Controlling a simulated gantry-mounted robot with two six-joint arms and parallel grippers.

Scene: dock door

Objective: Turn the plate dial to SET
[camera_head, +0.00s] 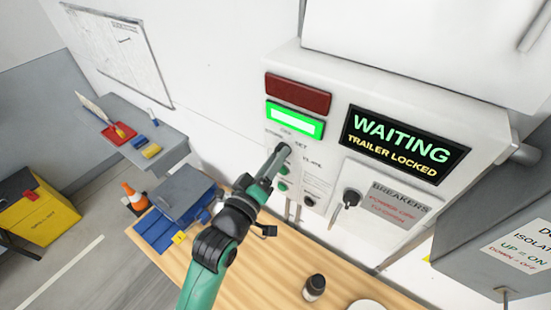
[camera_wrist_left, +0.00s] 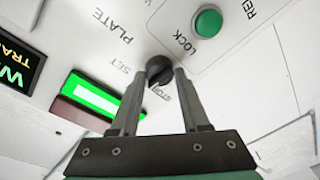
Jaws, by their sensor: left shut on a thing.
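The plate dial (camera_wrist_left: 159,70) is a small black knob on the white control panel. In the left wrist view it sits between the fingertips of my left gripper (camera_wrist_left: 161,82), which is shut on it. The printed words PLATE and SET are beside the dial, and a partly covered word is by the right finger. I cannot tell clearly which word the dial points to. In the head view my left gripper (camera_head: 278,156) reaches up to the panel below the lit green bar and covers the dial. My right gripper is in neither view.
A green LOCK button (camera_wrist_left: 208,22) is close to the dial. The display (camera_head: 404,142) reads WAITING, TRAILER LOCKED. A key switch (camera_head: 351,198) sits on the breakers cover.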

